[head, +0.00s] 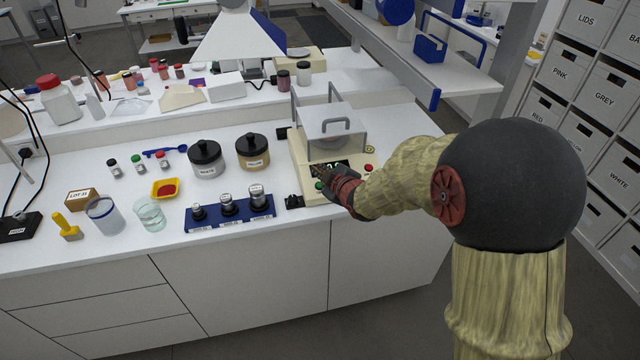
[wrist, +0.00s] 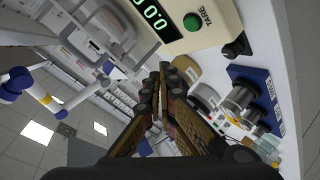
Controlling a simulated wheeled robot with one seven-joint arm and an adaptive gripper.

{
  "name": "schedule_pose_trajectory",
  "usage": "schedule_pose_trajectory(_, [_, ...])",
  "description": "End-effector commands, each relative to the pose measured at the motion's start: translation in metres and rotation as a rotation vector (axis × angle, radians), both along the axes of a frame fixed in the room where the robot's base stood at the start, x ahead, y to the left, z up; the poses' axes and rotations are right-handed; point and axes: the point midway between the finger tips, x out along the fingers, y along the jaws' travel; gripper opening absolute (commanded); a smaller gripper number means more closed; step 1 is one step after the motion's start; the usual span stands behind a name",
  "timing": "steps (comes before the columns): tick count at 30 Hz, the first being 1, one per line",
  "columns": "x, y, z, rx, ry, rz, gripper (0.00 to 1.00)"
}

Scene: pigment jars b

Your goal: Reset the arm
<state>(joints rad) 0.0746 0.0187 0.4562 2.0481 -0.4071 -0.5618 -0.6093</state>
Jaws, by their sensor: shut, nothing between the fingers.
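My arm reaches in from the right in the head view. My gripper (head: 326,176) is in front of the cream balance (head: 314,195), near its display and its green button. I cannot tell from the head view whether it touches the balance. In the wrist view my gripper (wrist: 163,75) shows with its fingers together and nothing between them. The balance (wrist: 222,22) is above the fingertips there, with a lit green display (wrist: 151,14) and a green button (wrist: 192,22) by the word TARE.
Left of the balance stand two black-lidded jars, one white (head: 207,168) and one tan (head: 253,160). A blue block (head: 232,221) holds metal weights.

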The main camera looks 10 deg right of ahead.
Motion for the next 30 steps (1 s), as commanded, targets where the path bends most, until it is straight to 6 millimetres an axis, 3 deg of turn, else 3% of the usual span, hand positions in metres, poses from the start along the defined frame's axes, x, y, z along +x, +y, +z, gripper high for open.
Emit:
schedule_pose_trajectory(16, [0.0,0.0,0.0,0.006,0.001,-0.003,0.0])
schedule_pose_trajectory(20, [-0.008,-0.008,-0.02,0.046,0.086,-0.055,0.0])
schedule_pose_trajectory(23, [-0.036,-0.023,-0.06,0.091,0.252,-0.156,0.0])
schedule_pose_trajectory(25, [-0.066,-0.035,-0.081,0.131,0.383,-0.255,0.0])
schedule_pose_trajectory(27, [-0.1,-0.045,-0.086,0.172,0.494,-0.361,0.0])
schedule_pose_trajectory(30, [-0.152,-0.053,-0.076,0.235,0.623,-0.506,0.0])
